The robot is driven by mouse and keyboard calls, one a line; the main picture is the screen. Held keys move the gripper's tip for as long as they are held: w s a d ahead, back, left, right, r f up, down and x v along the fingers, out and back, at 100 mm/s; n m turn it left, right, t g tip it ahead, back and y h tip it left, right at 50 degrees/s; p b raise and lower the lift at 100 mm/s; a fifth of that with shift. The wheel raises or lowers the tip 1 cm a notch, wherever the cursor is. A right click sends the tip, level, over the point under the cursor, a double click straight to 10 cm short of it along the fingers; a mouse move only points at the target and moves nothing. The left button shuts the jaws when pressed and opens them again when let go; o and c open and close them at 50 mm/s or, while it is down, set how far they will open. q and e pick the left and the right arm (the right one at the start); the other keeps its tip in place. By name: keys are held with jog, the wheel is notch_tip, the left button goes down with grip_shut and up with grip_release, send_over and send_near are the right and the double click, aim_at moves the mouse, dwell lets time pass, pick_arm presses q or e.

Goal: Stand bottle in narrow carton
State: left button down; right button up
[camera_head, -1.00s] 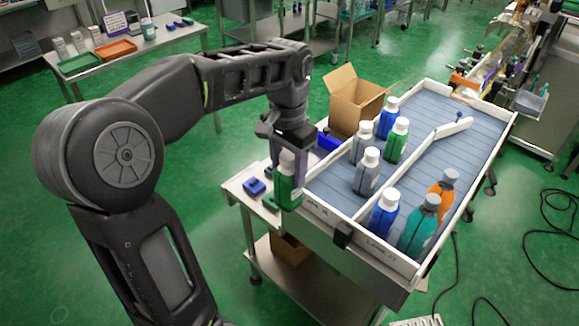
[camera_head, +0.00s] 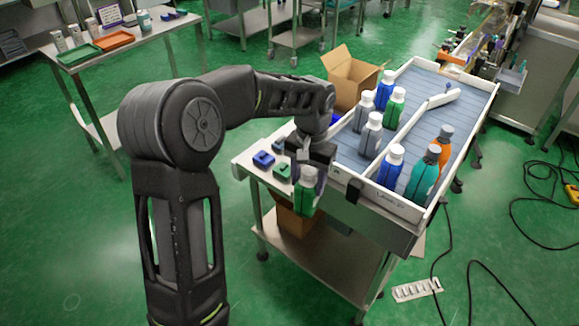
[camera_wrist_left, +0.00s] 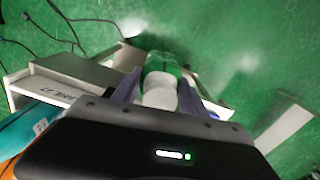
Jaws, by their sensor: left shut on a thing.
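My left gripper (camera_head: 304,172) is shut on a green bottle (camera_head: 305,197) with a white cap. It holds the bottle roughly upright in front of the tray table's near left side. In the left wrist view the bottle (camera_wrist_left: 160,90) sits between the two fingers, cap toward the camera. An open brown cardboard carton (camera_head: 352,80) stands behind the tray's far left corner; I cannot tell whether it is the narrow one. Another brown box (camera_head: 296,220) is on the lower shelf, partly hidden by the held bottle. My right gripper is not in view.
A white-walled tray (camera_head: 385,200) holds several blue, grey, green, teal and orange bottles, with a white divider (camera_head: 412,122). Small blue (camera_head: 263,159) and green (camera_head: 282,171) blocks lie on the table's left end. Cables (camera_head: 480,270) lie on the floor.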

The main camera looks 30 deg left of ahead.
pick_arm(q)
jog(key=d+f, duration=0.5)
jog(key=f, duration=0.3)
jog(key=s+d+f+m, duration=0.1)
jog(key=d+f, duration=0.5)
jog(key=f, duration=0.2)
jog(key=shift+s+f, duration=0.15)
jog(key=shift+s, duration=0.15)
